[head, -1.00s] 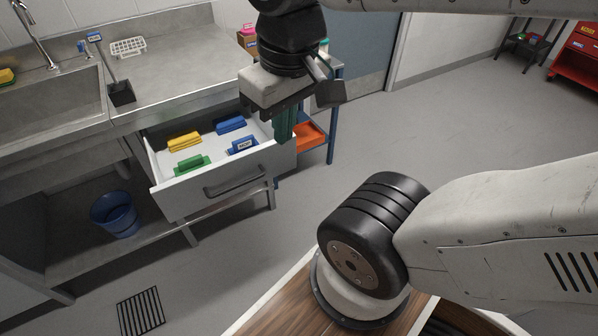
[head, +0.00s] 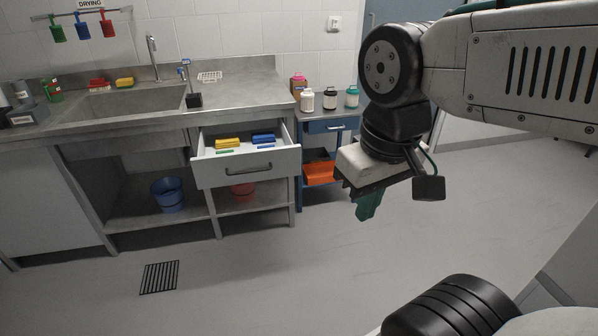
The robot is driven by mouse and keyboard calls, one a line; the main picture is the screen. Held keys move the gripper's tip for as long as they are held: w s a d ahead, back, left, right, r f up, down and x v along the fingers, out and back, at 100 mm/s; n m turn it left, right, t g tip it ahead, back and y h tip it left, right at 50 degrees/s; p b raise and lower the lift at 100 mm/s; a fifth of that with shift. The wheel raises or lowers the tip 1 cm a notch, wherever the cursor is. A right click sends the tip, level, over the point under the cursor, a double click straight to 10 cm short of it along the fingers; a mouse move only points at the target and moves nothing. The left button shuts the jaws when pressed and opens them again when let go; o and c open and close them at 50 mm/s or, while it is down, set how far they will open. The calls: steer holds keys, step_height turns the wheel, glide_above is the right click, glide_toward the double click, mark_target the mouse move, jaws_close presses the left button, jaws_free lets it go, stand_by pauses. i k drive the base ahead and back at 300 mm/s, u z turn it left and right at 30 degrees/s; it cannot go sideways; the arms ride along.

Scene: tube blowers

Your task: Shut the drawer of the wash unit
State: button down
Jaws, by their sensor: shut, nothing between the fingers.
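The wash unit (head: 120,122) is a steel counter with a sink along the back wall. Its drawer (head: 248,172) is pulled out, with a grey front and a dark bar handle (head: 248,169). Yellow, blue and green items lie inside it. My gripper (head: 367,206), with green fingers, is shut and empty. It hangs to the right of the drawer in the picture, apart from it, over the floor side of the blue trolley. The fingertips are small and partly hidden by the gripper body.
A blue trolley (head: 330,126) with bottles on top and an orange bin (head: 319,173) stands right of the wash unit. A blue bucket (head: 168,194) and a red bucket (head: 243,191) sit on the lower shelf. The floor in front is clear, with a drain grate (head: 160,277).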

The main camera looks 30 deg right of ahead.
mark_target(248, 163)
steer(key=z, duration=0.4)
steer(key=i, duration=1)
